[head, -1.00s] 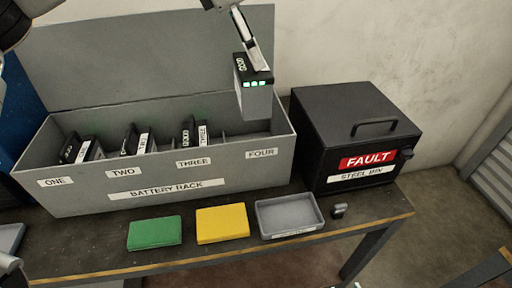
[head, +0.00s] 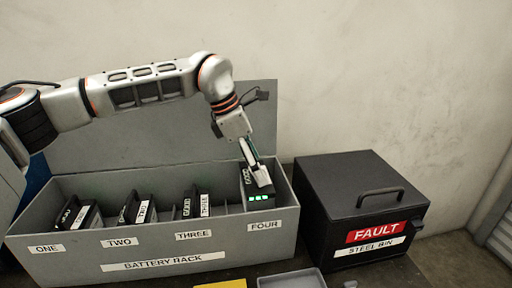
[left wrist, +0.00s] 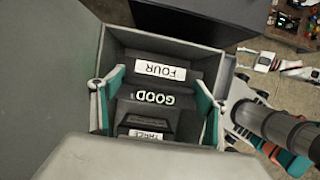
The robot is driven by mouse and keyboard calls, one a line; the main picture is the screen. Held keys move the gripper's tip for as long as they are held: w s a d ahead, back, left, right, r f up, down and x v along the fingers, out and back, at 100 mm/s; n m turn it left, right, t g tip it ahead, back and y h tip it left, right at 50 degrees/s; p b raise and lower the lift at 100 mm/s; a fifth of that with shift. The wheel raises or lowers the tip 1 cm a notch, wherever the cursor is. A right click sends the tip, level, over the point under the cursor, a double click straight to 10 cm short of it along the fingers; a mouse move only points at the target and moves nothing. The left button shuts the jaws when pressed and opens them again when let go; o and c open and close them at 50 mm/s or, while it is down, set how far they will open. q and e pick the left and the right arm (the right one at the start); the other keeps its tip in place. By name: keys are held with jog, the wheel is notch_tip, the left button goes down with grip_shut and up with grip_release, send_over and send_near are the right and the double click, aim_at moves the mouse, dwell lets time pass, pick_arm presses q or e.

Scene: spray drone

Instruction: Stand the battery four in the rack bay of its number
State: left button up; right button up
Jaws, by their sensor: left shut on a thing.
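Battery four (head: 258,202) is a grey block with a dark top and lit green lights. It is upright inside the bay marked FOUR of the grey battery rack (head: 70,263). Its top shows a little above the front wall; its lower part is hidden, so I cannot tell whether it touches the floor. My left gripper (head: 262,178) is shut on its top from above. In the left wrist view the teal-sided fingers (left wrist: 157,105) stand on either side of the battery, with the labels FOUR and GOOD (left wrist: 155,97) between them. My right gripper is not in view.
Battery three (head: 198,204), battery two (head: 138,209) and battery one (head: 78,216) stand in the bays to the left. A black steel bin (head: 345,190) marked FAULT stands close right of the rack. A yellow pad (head: 220,284) and grey tray (head: 292,280) lie in front.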

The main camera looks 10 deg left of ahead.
pick_arm(q)
jog(key=shift+w+f, duration=0.1)
jog(key=shift+f, duration=3.55)
jog(key=o, duration=2.1)
jog(key=shift+s+f, duration=0.2)
jog(key=shift+f, duration=0.05)
jog(key=v, duration=1.2)
